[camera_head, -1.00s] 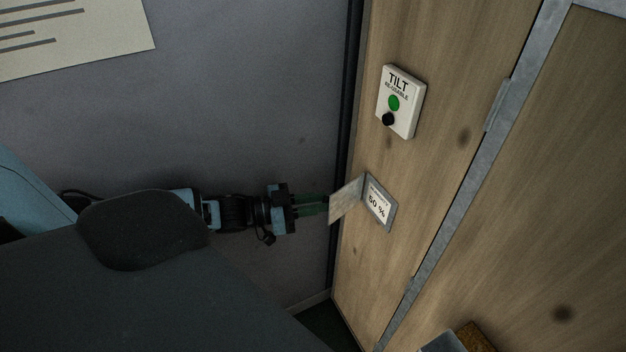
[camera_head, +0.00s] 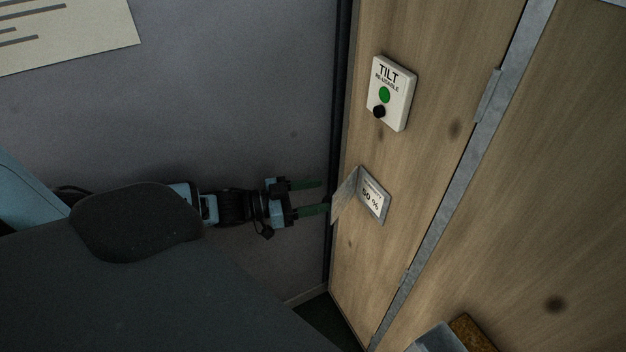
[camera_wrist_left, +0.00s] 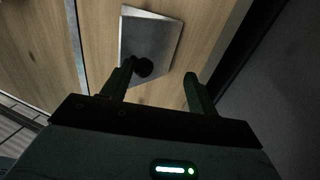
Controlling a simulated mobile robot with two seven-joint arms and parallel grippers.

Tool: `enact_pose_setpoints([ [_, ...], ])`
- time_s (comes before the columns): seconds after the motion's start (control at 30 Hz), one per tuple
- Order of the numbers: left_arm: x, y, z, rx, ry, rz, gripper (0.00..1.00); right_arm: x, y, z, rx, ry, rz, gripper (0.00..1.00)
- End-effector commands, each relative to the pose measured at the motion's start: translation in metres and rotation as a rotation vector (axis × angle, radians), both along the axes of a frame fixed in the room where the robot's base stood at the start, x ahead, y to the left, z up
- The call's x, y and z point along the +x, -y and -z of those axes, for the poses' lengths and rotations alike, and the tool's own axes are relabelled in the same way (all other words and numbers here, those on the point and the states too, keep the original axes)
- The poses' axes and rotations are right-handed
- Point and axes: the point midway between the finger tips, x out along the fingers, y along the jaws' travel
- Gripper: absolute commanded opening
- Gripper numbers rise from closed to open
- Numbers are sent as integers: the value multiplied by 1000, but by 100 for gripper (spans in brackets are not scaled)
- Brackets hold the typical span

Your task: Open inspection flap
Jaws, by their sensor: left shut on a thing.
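The inspection flap (camera_head: 345,194) is a thin pale metal plate on the wood-look panel (camera_head: 412,190). It stands swung out from a small grey frame with a "50 %" label (camera_head: 372,196). In the left wrist view the flap (camera_wrist_left: 150,38) shows with a round black knob (camera_wrist_left: 143,67). My left gripper (camera_head: 325,196) has its two green fingers spread apart. One fingertip is close to the flap's outer edge. In the left wrist view one finger of my left gripper (camera_wrist_left: 160,84) overlaps the knob's side, and the other stands clear. My right gripper is not in view.
A white "TILT" box (camera_head: 391,93) with a green disc and a black knob is above the flap. A metal strip (camera_head: 463,150) runs down the panel on the right. A grey wall (camera_head: 230,100) with a paper notice (camera_head: 65,32) is on the left.

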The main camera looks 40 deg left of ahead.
Motion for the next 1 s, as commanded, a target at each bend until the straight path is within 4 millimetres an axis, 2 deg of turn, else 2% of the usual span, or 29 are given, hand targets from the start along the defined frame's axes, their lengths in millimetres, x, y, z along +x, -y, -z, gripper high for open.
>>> enact_pose_setpoints([
  [0.03, 8, -7, -7, 6, 11, -21, 42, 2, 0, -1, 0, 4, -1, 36],
  [0.27, 6, -9, -8, 7, 12, -21, 42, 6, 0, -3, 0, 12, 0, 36],
  [0.47, -13, -20, -10, 6, 13, -17, 42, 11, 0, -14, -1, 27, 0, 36],
  [0.7, -45, -38, -8, 5, 12, -7, 42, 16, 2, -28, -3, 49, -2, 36],
  [1.0, -65, -49, -4, 0, 8, -2, 42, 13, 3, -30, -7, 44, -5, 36],
])
